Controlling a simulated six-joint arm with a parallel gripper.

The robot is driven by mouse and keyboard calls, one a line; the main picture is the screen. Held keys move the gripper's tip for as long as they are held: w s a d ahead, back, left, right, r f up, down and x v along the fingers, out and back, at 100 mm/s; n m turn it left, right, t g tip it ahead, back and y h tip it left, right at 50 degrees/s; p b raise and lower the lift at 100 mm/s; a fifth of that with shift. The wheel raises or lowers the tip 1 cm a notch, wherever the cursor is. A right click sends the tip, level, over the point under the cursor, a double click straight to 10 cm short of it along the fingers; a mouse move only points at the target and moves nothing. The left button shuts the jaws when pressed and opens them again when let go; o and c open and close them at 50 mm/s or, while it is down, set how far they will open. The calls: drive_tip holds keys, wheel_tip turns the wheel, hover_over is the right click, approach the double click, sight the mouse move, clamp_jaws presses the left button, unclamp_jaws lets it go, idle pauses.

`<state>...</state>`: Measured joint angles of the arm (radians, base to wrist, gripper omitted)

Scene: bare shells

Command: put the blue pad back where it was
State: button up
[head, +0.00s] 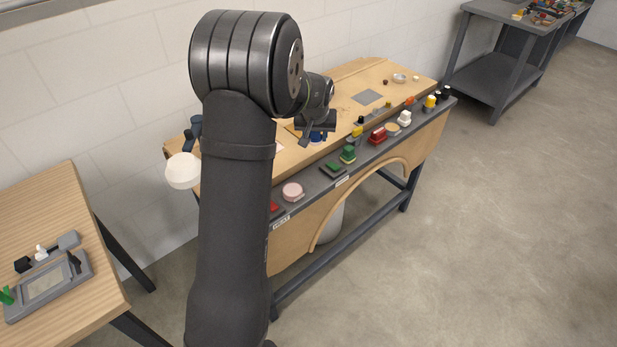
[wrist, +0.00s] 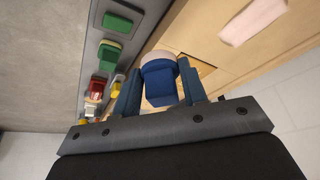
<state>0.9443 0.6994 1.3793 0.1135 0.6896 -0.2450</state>
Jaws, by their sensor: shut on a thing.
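The blue pad (wrist: 160,85) is between my gripper's two blue fingers (wrist: 160,88) in the wrist view. It is a dark blue block with a paler whitish end. My gripper is shut on it. In the head view, my gripper (head: 317,131) is over the wooden bench (head: 345,85), near the grey strip (head: 365,147) along its front edge. Only a small bit of the blue pad (head: 318,138) shows there, below the dark gripper. I cannot tell whether the pad touches the bench.
Several coloured pieces stand along the strip, among them a green block (head: 348,154), a dark green pad (head: 333,168), a pink round piece (head: 292,192) and a red block (head: 378,135). A grey square (head: 367,97) lies farther back. A white lamp (head: 183,171) is at the left.

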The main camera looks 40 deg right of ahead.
drive_tip(key=s+a, duration=0.3)
drive_tip(key=s, duration=1.2)
hover_over(313, 180)
drive_tip(key=s+a, duration=0.1)
wheel_tip(313, 180, down, 7)
drive_tip(key=shift+f, duration=2.1)
drive_tip(key=shift+f, duration=0.1)
drive_tip(key=o, duration=0.9)
